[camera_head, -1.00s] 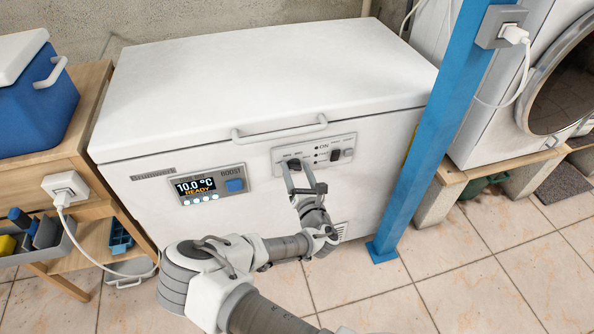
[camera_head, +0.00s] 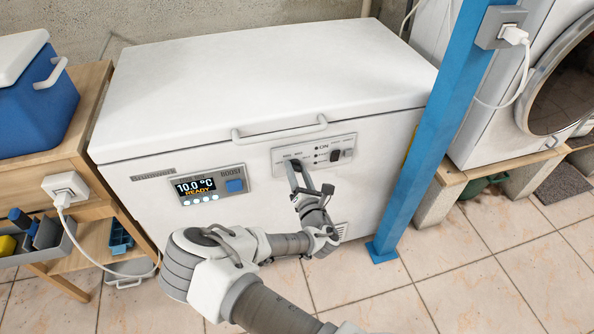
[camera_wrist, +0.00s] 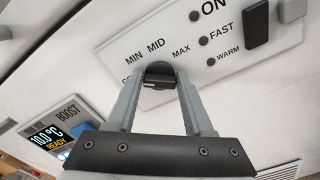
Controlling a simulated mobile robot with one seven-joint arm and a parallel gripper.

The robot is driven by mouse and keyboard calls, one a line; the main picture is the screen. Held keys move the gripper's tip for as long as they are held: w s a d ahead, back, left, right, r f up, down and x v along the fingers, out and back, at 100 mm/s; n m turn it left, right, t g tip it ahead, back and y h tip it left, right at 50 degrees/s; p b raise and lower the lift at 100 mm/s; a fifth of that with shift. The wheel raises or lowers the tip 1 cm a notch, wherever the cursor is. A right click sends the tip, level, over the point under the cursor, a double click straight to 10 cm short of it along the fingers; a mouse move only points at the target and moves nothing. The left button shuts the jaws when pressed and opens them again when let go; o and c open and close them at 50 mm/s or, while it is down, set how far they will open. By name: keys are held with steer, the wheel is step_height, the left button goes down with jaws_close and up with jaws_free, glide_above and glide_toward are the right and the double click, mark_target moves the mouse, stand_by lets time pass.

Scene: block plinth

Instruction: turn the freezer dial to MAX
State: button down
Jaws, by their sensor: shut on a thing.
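The white chest freezer (camera_head: 360,195) stands against the wall with its lid closed. Its grey control panel (camera_head: 345,142) is on the upper front. The dark freezer dial (camera_wrist: 158,72) shows in the wrist view, below the printed words MIN and MID and left of MAX. My gripper (camera_wrist: 160,80) is shut on the dial, one finger on each side. In the head view my gripper (camera_head: 297,170) reaches the left part of the panel and covers most of the dial. I cannot tell clearly where the dial's pointer stands.
A display (camera_head: 195,187) reads 10.0 °C READY, beside a blue BOOST button (camera_head: 235,186). A dark switch (camera_wrist: 257,22) is right of the dial. The freezer handle (camera_head: 280,133) juts out just above. A blue post (camera_head: 436,130) stands close on the right.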

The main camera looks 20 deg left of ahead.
steer(key=m, duration=0.6)
steer(key=shift+d+f, duration=0.1)
steer(key=shift+d, duration=0.05)
steer(key=m, duration=0.6)
steer(key=shift+f+m, duration=0.15)
steer(key=shift+m, duration=0.25)
steer(key=m+b, duration=0.1)
steer(key=m, duration=0.5)
steer(key=shift+f+b, duration=0.2)
steer(key=shift+b, duration=0.2)
steer(key=m+b, duration=0.2)
steer(key=m, duration=0.3)
steer(key=shift+s+a+m, duration=0.1)
steer(key=shift+a+m, duration=0.1)
steer(key=shift+m, duration=0.2)
steer(key=shift+c, duration=1.6)
jaws_free()
